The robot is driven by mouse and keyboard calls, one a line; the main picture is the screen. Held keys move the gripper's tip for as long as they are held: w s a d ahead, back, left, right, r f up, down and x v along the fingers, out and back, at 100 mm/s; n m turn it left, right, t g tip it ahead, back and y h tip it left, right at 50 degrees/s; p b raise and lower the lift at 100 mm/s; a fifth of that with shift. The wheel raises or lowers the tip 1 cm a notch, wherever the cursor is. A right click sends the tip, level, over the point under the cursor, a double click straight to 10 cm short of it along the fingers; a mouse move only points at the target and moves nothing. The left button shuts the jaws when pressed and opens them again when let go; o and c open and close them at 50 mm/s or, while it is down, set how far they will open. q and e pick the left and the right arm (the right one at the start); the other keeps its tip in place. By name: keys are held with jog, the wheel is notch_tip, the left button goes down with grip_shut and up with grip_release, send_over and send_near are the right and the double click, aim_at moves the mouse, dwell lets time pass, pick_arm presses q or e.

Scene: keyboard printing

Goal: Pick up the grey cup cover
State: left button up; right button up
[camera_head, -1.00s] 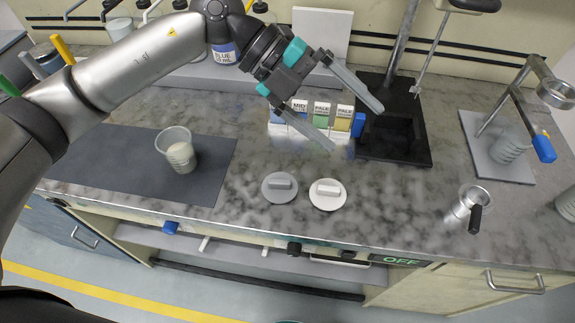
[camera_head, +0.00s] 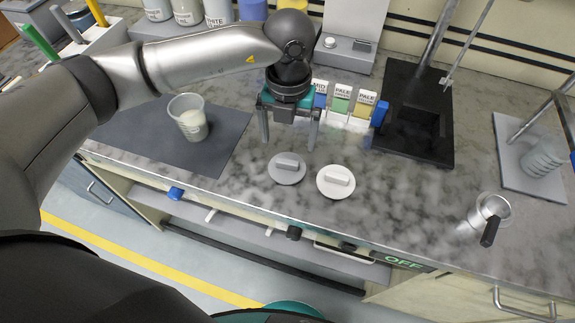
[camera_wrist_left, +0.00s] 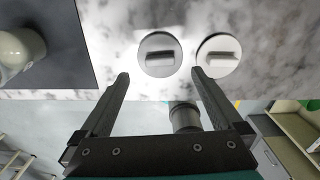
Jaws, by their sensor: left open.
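The grey cup cover (camera_head: 287,168) is a round disc with a bar handle, lying flat on the marble counter. It also shows in the left wrist view (camera_wrist_left: 160,54), ahead of the fingers and between their lines. A similar white cover (camera_head: 336,182) lies just right of it, and in the left wrist view (camera_wrist_left: 218,56) it is near the right fingertip. My left gripper (camera_head: 289,145) is open and empty, fingers pointing down, above the counter and apart from the grey cover. The wrist view shows it too (camera_wrist_left: 159,74). My right gripper is not in view.
A cup with pale contents (camera_head: 190,118) stands on a dark mat (camera_head: 225,135) to the left. Colour-labelled containers (camera_head: 341,98) are behind the gripper. A black stand (camera_head: 413,145) is to the right. A metal cup with a black handle (camera_head: 490,210) is at the far right.

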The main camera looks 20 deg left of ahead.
aim_at(287, 162)
pick_arm(q)
jog(key=shift+s+f, duration=0.15)
jog(key=shift+f, duration=1.6)
jog(key=shift+s+f, duration=0.15)
jog(key=shift+f, duration=1.6)
jog(key=shift+c, duration=0.2)
jog(key=c, duration=1.4)
